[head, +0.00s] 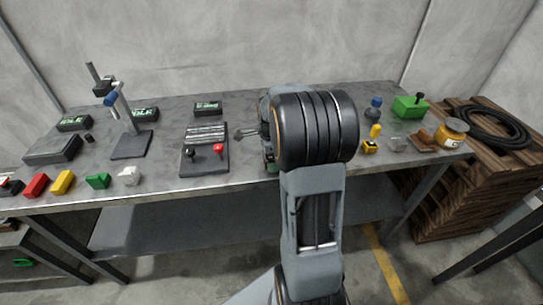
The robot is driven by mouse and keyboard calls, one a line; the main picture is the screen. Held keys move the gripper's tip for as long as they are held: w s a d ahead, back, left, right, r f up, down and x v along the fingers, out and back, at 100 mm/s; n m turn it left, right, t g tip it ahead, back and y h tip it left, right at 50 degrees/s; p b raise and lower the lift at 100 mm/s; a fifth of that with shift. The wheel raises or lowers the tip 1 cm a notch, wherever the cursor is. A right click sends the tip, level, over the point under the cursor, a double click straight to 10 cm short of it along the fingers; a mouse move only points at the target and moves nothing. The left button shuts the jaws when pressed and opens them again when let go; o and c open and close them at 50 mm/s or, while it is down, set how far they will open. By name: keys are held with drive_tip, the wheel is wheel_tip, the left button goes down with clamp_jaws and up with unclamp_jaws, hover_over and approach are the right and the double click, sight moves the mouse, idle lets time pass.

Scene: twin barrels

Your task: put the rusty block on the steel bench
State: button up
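The steel bench (340,180) is the long table with a mottled grey top and dark legs. A small rust-brown block-like piece (423,138) lies near its right end, just left of a yellow jar; at this size I cannot tell its exact shape. My arm rises from the bottom middle, and its thick black joint covers the centre of the bench. My gripper (252,133) is mostly hidden behind this joint; only a grey part shows at its left edge. I cannot see whether it is open or holding anything.
A lever panel (204,165) and a stand (131,144) are left of my arm. Red, yellow, green and white blocks line the front left edge. A blue-capped bottle (374,108) and green box (410,106) stand back right. Pallets with a black coil (493,127) are right.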

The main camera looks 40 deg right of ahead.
wheel_tip(320, 180, up, 12)
drive_tip(key=p, duration=0.1)
drive_tip(key=s+a+f+n+t, duration=0.1)
drive_tip(key=s+a+f+n, duration=0.1)
drive_tip(key=s+a+n, duration=0.4)
drive_tip(key=s+a+f+n+t, duration=0.2)
drive_tip(key=s+a+n, duration=0.5)
drive_tip(key=a+n, duration=0.5)
drive_tip(key=n, duration=0.5)
drive_tip(key=shift+w, duration=0.1)
wheel_tip(320, 180, up, 6)
drive_tip(key=p, duration=0.5)
drive_tip(key=shift+t+p, duration=0.3)
drive_tip(key=shift+p, duration=0.05)
